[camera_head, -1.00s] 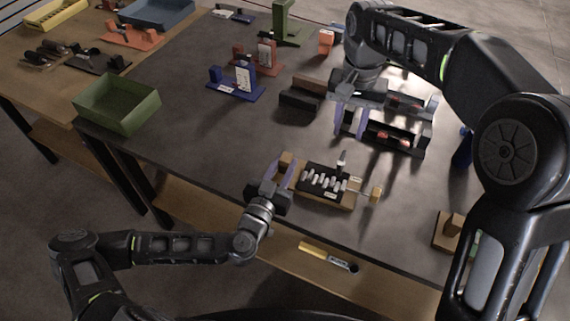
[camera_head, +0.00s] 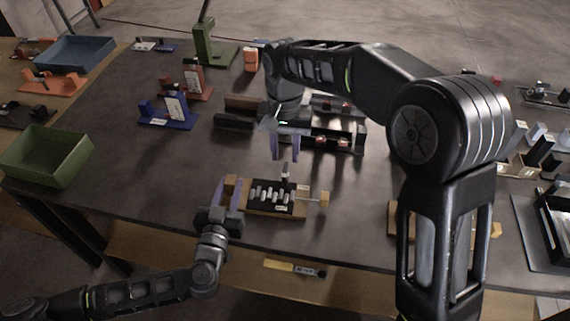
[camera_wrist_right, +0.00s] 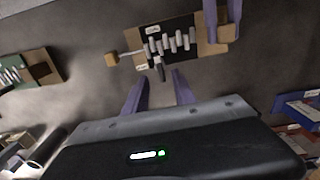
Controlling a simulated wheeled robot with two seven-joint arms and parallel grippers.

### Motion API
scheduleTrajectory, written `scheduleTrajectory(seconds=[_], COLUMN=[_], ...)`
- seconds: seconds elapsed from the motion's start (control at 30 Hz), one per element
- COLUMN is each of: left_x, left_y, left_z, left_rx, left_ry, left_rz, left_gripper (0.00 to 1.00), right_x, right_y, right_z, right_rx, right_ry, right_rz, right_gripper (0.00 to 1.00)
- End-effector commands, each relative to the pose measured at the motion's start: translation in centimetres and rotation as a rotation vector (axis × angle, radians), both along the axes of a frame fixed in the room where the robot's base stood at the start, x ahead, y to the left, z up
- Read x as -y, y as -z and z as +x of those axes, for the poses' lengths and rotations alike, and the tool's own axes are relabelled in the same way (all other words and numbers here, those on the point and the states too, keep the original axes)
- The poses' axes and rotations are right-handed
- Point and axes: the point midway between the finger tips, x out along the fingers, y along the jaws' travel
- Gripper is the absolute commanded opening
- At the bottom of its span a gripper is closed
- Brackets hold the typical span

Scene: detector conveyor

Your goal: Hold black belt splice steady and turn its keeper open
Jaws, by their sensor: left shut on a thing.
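The black belt splice (camera_head: 283,209) is a black plate with a row of pale lacing pieces on a wooden base; it also shows in the right wrist view (camera_wrist_right: 168,41). A small upright peg with a dark lower part (camera_head: 286,174), perhaps the keeper, stands at its far edge; it shows in the right wrist view (camera_wrist_right: 160,71). A rod with a wooden knob (camera_head: 325,198) sticks out to the right. My left gripper (camera_head: 229,190) is shut on the wooden block at the base's left end. My right gripper (camera_head: 285,155) is open and empty, above and beyond the peg, apart from it.
Black holders with red parts (camera_head: 335,142) stand behind my right gripper. Blue (camera_head: 168,112) and red (camera_head: 196,85) stands are at the back left, a green tray (camera_head: 45,155) at the left edge. Another wooden fixture (camera_head: 400,216) is partly hidden by my right arm.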

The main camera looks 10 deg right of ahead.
Motion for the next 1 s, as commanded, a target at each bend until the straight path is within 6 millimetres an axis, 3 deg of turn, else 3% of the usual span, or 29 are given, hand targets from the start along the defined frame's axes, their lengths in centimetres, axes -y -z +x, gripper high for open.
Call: scheduleTrajectory(seconds=[0.1, 0.3, 0.67, 1.0], left_x=[0.0, 0.0, 0.0, 0.0], left_y=[0.0, 0.0, 0.0, 0.0], left_z=[0.0, 0.0, 0.0, 0.0], left_rx=[0.0, 0.0, 0.0, 0.0], left_ry=[0.0, 0.0, 0.0, 0.0], left_rz=[0.0, 0.0, 0.0, 0.0], left_gripper=[0.0, 0.0, 0.0, 0.0], right_x=[0.1, 0.0, 0.0, 0.0], right_y=[2.3, 4.7, 5.2, 5.2], right_z=[-0.1, 0.0, 0.0, 0.0], right_rx=[-0.004, -0.001, 0.0, 0.001], right_ry=[0.001, 0.0, 0.001, 0.001], right_rz=[-0.002, -0.001, 0.001, 0.001], right_gripper=[0.32, 0.32, 0.32, 0.04])
